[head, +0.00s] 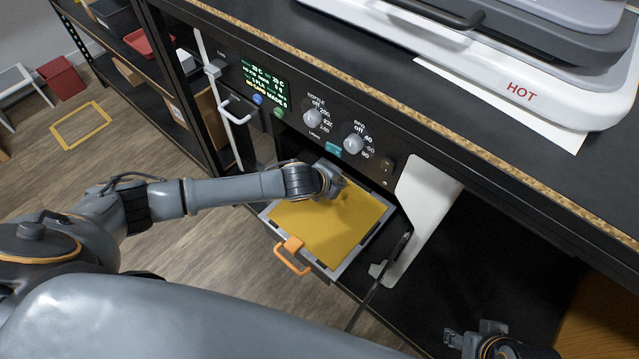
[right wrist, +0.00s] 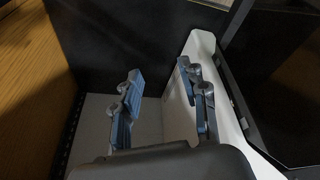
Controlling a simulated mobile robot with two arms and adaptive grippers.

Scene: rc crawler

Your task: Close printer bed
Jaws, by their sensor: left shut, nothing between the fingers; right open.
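The printer bed (head: 335,222), a yellow plate in a grey frame, sticks out from under the printer's control panel (head: 300,105). Its orange handle (head: 291,256) is at the front edge. My left gripper (head: 340,186) is over the back part of the bed, near the printer opening, and covers some of it. It is shut and empty; I cannot tell whether it touches the plate. My right gripper (head: 490,345) is at the lower right edge of the head view, away from the bed. In the right wrist view its fingers (right wrist: 162,100) are apart with nothing between them.
A white bracket (head: 425,205) stands right of the bed, and also shows behind my right fingers (right wrist: 205,60). Above is a bench top with a white and grey machine marked HOT (head: 520,92). Shelves (head: 140,75) and a red bin (head: 62,78) are at the left. Wooden floor lies before the bed.

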